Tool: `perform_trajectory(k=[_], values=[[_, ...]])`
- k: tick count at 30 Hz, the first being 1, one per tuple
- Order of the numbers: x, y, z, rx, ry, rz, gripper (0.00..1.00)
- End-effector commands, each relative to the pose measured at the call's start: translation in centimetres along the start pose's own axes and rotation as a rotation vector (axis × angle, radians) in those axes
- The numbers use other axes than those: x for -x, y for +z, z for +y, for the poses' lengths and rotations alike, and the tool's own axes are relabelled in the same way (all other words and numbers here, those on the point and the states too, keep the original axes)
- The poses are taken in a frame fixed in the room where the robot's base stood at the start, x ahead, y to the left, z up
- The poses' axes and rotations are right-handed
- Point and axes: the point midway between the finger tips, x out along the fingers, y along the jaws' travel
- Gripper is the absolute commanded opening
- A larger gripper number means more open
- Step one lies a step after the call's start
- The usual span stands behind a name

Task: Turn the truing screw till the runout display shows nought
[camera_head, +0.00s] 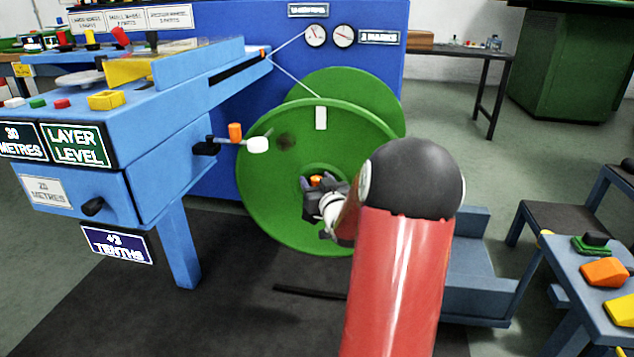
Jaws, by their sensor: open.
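A large green reel (262,175) stands upright in front of a blue panel. At its hub is a small orange piece (316,180), which looks like the truing screw. My gripper (314,187) is open at the hub, with its dark fingers close around or beside the orange piece; I cannot tell whether they touch it. The arm hides the right part of the reel. A dark blue display (117,244) under the blue bench reads "+3 TENTHS", apparently the runout display.
The blue bench (150,185) stands at left with "30 METRES" and "LAYER LEVEL" signs. A lever with an orange knob (235,131) and white end juts towards the reel. Two dials (316,36) sit on the panel. A small table (585,285) with coloured blocks is at right.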

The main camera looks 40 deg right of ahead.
Motion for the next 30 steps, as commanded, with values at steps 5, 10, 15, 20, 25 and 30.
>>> perform_trajectory(k=[5,10,15,20,25,30], values=[[0.03,-0.01,-0.01,0.0,0.0,0.0,0.32],[0.03,-0.01,-0.01,0.0,0.0,0.0,0.09],[0.04,0.07,-0.07,0.001,0.005,0.0,0.07],[0.04,0.27,-0.19,0.001,0.04,0.003,0.07],[0.03,0.49,-0.38,0.0,0.126,0.005,0.07],[-0.02,0.51,-0.55,-0.002,0.256,0.005,0.07]])
